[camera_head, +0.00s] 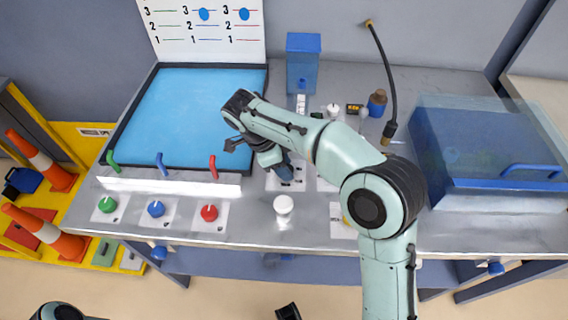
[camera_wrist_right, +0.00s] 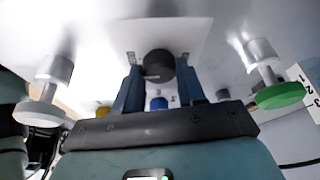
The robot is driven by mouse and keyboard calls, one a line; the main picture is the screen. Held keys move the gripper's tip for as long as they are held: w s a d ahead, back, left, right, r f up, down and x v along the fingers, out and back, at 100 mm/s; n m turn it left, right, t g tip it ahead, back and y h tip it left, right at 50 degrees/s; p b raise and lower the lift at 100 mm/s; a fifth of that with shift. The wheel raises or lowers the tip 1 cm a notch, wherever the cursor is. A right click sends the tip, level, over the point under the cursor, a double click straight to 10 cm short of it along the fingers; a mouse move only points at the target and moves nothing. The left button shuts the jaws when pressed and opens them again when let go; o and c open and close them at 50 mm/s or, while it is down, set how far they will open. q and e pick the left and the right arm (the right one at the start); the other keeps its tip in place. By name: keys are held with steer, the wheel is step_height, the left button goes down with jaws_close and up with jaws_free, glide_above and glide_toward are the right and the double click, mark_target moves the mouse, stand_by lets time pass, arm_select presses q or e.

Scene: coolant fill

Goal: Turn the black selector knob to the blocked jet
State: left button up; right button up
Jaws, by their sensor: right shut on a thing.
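The black selector knob (camera_wrist_right: 158,65) sits between the two blue fingers of my right gripper (camera_wrist_right: 160,88) in the right wrist view. A pale pointer line shows on its near side; I cannot read which mark it faces. In the head view my right gripper (camera_head: 285,172) reaches down to the bench and hides the knob. Green (camera_head: 113,160), blue (camera_head: 161,163) and red (camera_head: 213,167) bent jets stand along the front of the blue basin (camera_head: 195,110). No stream shows from any of them, so I cannot tell which is blocked.
Green (camera_head: 108,204), blue (camera_head: 155,208) and red (camera_head: 209,212) dials lie at the front left. A white round knob (camera_head: 284,204) stands near my right gripper. A blue clear box (camera_head: 480,150) fills the right; a black hose (camera_head: 386,80) hangs behind my arm.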

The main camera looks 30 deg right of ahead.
steer(key=o, duration=1.1)
steer(key=shift+c, duration=0.2)
steer(key=p+v, duration=0.4)
steer(key=v, duration=0.9)
steer(key=shift+r, duration=0.2)
steer(key=shift+a, duration=0.15)
